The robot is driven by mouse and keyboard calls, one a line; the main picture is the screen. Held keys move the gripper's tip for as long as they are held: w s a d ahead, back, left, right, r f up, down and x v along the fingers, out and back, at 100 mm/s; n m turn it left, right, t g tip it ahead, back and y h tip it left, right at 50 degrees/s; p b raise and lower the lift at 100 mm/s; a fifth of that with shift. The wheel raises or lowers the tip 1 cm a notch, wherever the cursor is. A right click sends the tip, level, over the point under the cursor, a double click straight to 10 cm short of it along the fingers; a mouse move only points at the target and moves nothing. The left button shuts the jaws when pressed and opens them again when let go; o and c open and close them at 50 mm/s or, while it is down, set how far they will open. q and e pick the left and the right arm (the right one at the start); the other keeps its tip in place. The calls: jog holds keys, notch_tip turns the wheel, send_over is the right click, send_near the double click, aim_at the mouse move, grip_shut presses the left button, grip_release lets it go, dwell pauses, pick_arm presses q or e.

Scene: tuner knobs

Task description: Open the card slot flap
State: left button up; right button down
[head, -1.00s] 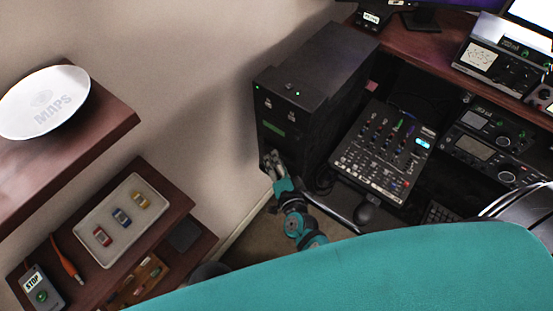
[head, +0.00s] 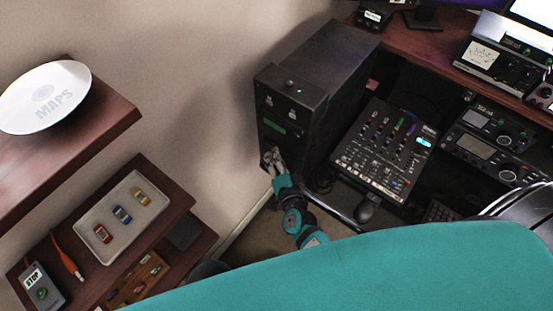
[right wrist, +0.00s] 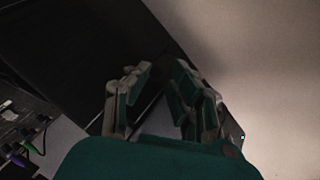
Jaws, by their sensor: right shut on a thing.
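A black tower cabinet (head: 318,85) stands against the wall in the head view, with a green-lit strip (head: 282,128) on its narrow front. My right gripper (head: 270,158) is at the lower part of that front, touching it. The card slot flap is hard to make out there, as my fingers cover the spot. In the right wrist view, the two fingers of my right gripper (right wrist: 160,80) stand a little apart against the dark cabinet face, with a dark part between them. My left gripper is not in view.
A mixer (head: 385,150) sits right of the cabinet, with radio units (head: 490,150) beyond it. On the left are a shelf with a white plate (head: 42,97) and a lower shelf with a tray (head: 92,222) of toy cars. A teal surface fills the front.

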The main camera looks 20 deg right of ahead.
jog(key=f+n+t+b, duration=0.1)
jog(key=n+t+b, duration=0.1)
jog(key=b, duration=0.3)
jog(key=f+n+t+b, duration=0.2)
jog(key=n+b, duration=0.1)
jog(key=b, duration=0.2)
jog(key=shift+s+d, duration=0.15)
jog(key=shift+d, duration=0.05)
dwell(0.3)
